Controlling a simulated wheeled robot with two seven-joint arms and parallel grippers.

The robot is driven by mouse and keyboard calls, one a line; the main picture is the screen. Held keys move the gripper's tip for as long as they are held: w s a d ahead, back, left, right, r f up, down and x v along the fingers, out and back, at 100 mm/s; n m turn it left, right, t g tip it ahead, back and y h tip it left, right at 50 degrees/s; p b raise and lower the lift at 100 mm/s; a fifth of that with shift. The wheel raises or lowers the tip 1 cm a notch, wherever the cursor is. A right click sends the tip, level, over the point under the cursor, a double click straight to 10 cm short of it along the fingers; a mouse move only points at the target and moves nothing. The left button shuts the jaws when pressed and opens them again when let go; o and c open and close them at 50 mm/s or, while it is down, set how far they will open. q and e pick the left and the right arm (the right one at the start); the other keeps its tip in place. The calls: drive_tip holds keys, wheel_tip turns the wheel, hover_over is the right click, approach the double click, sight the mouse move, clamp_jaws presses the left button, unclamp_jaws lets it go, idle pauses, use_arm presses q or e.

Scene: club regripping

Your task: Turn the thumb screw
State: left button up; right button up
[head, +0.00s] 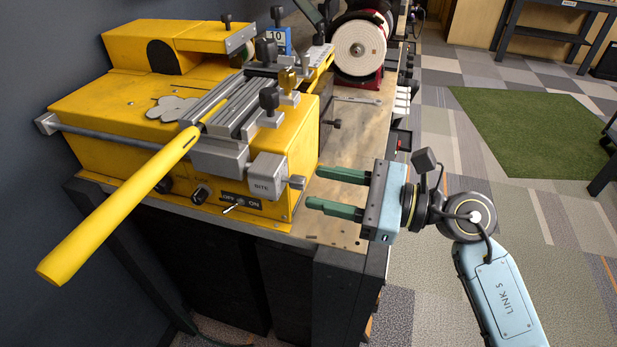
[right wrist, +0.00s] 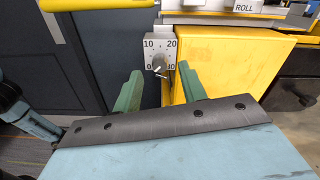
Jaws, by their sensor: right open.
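The thumb screw (head: 297,182) is a small grey knob on the right side of the silver block (head: 266,175) marked BITE, on the yellow machine's front. In the right wrist view, a grey dial face (right wrist: 153,46) with numbers shows the screw (right wrist: 158,66) low on it. My right gripper (head: 313,188) is open and empty, its green fingers pointing at the screw from the right with a small gap. In the right wrist view the screw appears between the two fingertips (right wrist: 158,74). My left gripper is not in view.
The yellow machine (head: 100,125) holds a club with a yellow grip (head: 118,212) jutting out toward the front left. Black knobs (head: 269,100) stand on its clamp. A grinding wheel (head: 358,50) is farther back on the bench (head: 350,130). Open floor lies right of the bench.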

sight(305, 184)
drive_tip(key=shift+x, duration=1.7)
clamp_jaws()
